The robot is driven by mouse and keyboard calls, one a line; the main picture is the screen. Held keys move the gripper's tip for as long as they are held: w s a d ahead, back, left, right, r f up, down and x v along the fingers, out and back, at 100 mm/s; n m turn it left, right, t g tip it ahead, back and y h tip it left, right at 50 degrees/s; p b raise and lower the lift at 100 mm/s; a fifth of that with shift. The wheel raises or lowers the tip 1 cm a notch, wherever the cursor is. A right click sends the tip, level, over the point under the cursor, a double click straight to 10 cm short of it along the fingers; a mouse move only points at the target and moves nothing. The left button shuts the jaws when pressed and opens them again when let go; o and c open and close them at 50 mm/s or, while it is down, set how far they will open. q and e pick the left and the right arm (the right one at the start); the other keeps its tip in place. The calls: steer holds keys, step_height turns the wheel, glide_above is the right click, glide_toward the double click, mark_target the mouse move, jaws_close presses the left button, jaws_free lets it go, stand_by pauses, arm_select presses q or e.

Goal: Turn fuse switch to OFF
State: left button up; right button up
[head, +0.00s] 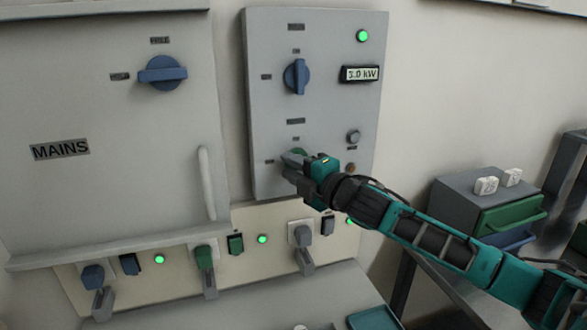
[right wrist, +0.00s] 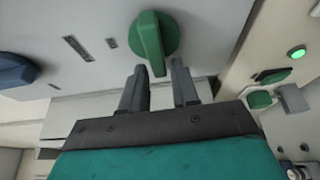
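A green rotary switch (right wrist: 152,40) with a raised bar handle sits on the grey control panel (head: 262,130). In the head view this switch (head: 297,153) is mostly hidden by my right gripper (head: 290,168). In the right wrist view the two fingers of my right gripper (right wrist: 160,72) are apart, one on each side of the handle's near end, with visible gaps. Whether they touch it is not clear. A blue rotary switch (head: 297,76) is higher on the same panel. Another blue switch (head: 163,73) is on the MAINS panel. The small labels are not legible. My left gripper is not in view.
A lower strip holds several plugs, rocker switches and lit green lamps (head: 262,239). A white vertical handle (head: 207,183) stands out left of my right gripper. A display (head: 360,74) reads about 3.0 kW. A grey drawer box (head: 450,200) stands at right.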

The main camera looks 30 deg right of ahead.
steer(key=shift+o, duration=0.9)
steer(key=shift+s, duration=0.1)
steer(key=s+d+b, duration=0.1)
steer(key=s+d, duration=0.1)
steer(key=s, duration=1)
steer(key=shift+s, duration=0.3)
